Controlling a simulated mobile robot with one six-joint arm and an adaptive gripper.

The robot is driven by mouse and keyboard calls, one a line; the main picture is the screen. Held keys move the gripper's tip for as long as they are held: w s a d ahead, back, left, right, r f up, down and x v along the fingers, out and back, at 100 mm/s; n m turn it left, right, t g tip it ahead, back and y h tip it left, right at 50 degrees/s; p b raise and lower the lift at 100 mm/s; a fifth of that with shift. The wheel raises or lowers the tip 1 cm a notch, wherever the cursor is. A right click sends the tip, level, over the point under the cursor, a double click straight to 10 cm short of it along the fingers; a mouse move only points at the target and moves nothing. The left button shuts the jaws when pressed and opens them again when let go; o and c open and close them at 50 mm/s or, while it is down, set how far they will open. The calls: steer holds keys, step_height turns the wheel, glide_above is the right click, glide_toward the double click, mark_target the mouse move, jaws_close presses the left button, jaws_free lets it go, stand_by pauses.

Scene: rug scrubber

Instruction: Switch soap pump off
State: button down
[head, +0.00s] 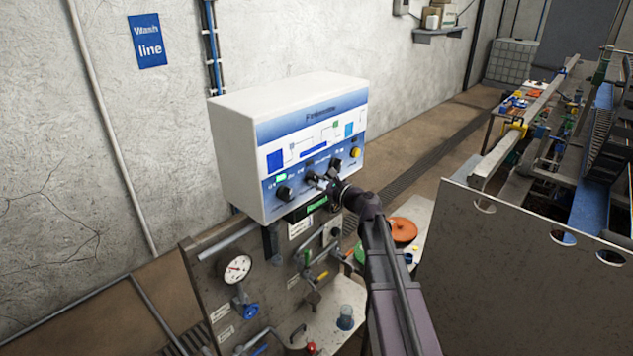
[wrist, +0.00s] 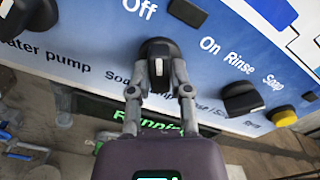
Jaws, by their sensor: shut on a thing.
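The soap pump knob (wrist: 158,48) is a black rotary knob on the blue and white panel of the control box (head: 230,160). The label below it reads "Soap pump" and is partly covered by my fingers. "Off" is printed above and left of the knob, "On" to its right. My gripper (wrist: 160,75) has one finger on each side of the knob and is shut on it. The knob's grip looks roughly upright in the wrist view; its exact setting is hard to tell. In the head view my gripper (head: 324,182) reaches the panel's lower middle and partly hides the knob.
The water pump knob (wrist: 35,14) is to the left. Another black knob (wrist: 240,99) and a yellow button (wrist: 284,116) are to the right. A green-lit "Running" display (wrist: 140,118) lies below. A pressure gauge (head: 235,269) and valves stand under the box.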

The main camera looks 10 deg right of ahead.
stand_by(0.3)
steer(key=c, duration=0.6)
jaws_free()
steer(key=shift+o, duration=0.2)
steer(key=shift+s, duration=0.1)
steer(key=v, duration=1.2)
steer(key=v, duration=0.9)
stand_by(0.3)
